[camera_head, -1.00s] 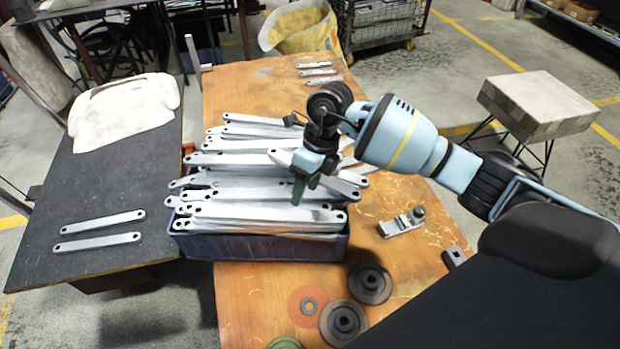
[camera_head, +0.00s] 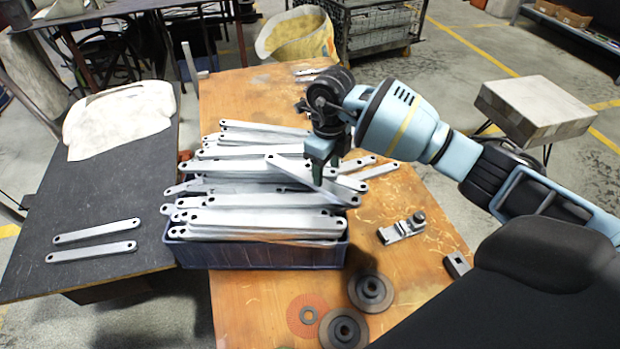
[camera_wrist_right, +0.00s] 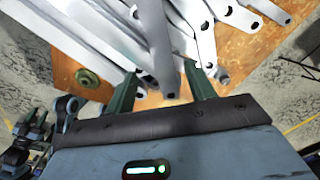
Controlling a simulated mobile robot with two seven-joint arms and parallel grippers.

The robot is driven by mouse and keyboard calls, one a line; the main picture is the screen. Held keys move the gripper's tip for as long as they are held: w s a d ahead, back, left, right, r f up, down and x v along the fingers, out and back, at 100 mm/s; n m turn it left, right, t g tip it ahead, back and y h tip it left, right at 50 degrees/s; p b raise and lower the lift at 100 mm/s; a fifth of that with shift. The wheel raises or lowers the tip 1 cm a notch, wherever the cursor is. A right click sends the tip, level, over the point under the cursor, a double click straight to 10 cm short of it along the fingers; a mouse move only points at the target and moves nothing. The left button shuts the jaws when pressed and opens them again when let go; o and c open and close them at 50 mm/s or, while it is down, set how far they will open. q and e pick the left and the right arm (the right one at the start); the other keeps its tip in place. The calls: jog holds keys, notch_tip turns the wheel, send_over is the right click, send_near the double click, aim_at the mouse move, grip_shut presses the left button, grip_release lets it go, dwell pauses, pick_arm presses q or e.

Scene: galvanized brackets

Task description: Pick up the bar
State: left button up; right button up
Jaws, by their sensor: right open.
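Many grey metal bars with holes at their ends are heaped in a blue bin (camera_head: 262,256) on the wooden table. One bar (camera_head: 299,177) lies slantwise on top of the heap at its right side. My right gripper (camera_head: 322,172) is over the right part of the heap, close to this slanted bar. In the right wrist view its two green fingers (camera_wrist_right: 163,78) are apart. A bar (camera_wrist_right: 158,42) runs between or just beyond the fingertips there, and I cannot tell whether they touch it. My left gripper is not in view.
Two bars (camera_head: 95,232) lie on the dark table at left, near a pale cloth (camera_head: 118,118). A small metal tool (camera_head: 402,228) and black discs (camera_head: 371,291) lie on the wooden table (camera_head: 245,300) right of and in front of the bin.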

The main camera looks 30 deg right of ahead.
aim_at(326, 184)
notch_tip(326, 184, down, 5)
jog(key=shift+w+d, duration=0.15)
jog(key=c, duration=0.4)
grip_shut()
jog(key=shift+r, duration=0.1)
jog(key=shift+r, duration=0.45)
jog(key=r, duration=0.2)
jog(key=shift+d+r, duration=0.3)
jog(key=shift+r, duration=0.1)
jog(key=s+d+r, duration=0.1)
jog(key=s+d, duration=0.7)
jog(key=d, duration=0.5)
jog(key=shift+d, duration=0.15)
